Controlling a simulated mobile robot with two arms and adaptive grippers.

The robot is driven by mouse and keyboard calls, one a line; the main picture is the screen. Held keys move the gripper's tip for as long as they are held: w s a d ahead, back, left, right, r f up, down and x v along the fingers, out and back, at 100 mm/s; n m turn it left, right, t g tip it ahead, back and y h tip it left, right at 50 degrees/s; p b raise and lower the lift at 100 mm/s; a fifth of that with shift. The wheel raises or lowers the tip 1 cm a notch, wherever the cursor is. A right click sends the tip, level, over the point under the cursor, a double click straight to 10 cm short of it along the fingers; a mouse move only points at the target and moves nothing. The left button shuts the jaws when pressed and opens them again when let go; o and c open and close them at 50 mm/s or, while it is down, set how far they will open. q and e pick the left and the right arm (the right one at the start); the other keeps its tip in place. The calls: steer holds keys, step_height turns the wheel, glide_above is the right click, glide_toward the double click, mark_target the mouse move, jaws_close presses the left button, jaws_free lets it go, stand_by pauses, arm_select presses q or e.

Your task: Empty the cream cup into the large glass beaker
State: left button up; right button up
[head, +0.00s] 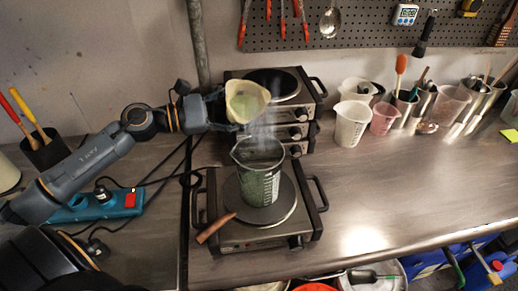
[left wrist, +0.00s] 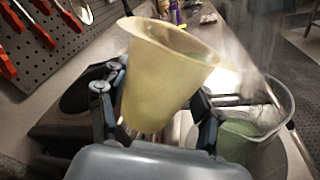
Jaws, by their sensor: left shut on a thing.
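My left gripper (head: 230,108) is shut on the cream cup (head: 246,103) and holds it in the air. The cup is tilted, and some yellow-green shows inside its mouth. The large glass beaker (head: 258,175) stands upright on the front hot plate, below the cup and slightly to its right, apart from it. It has white markings and greenish contents. In the left wrist view the cup (left wrist: 165,75) sits between the fingers, its mouth leaning to the right toward the beaker (left wrist: 262,128). Pale vapour hangs above the beaker; I cannot tell whether liquid is flowing. My right gripper is not in view.
The front hot plate (head: 285,228) has a wooden-handled tool at its front left. A second hot plate (head: 310,100) stands behind. White and pink measuring cups (head: 352,122) stand to the right. A blue power strip (head: 110,207) lies at left. The right front counter is clear.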

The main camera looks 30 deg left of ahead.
arm_select(q)
steer(key=shift+s, duration=0.15)
steer(key=shift+w+f+m, duration=0.15)
steer(key=shift+w+m, duration=0.15)
steer(key=shift+s+d, duration=0.15)
steer(key=shift+s, duration=0.25)
steer(key=shift+w+f+m, duration=0.1)
steer(key=shift+w+m, duration=0.25)
steer(key=shift+m, duration=0.05)
steer(key=shift+s+r, duration=0.2)
steer(key=shift+s, duration=0.2)
steer(key=shift+w, duration=0.3)
steer(key=shift+m, duration=0.3)
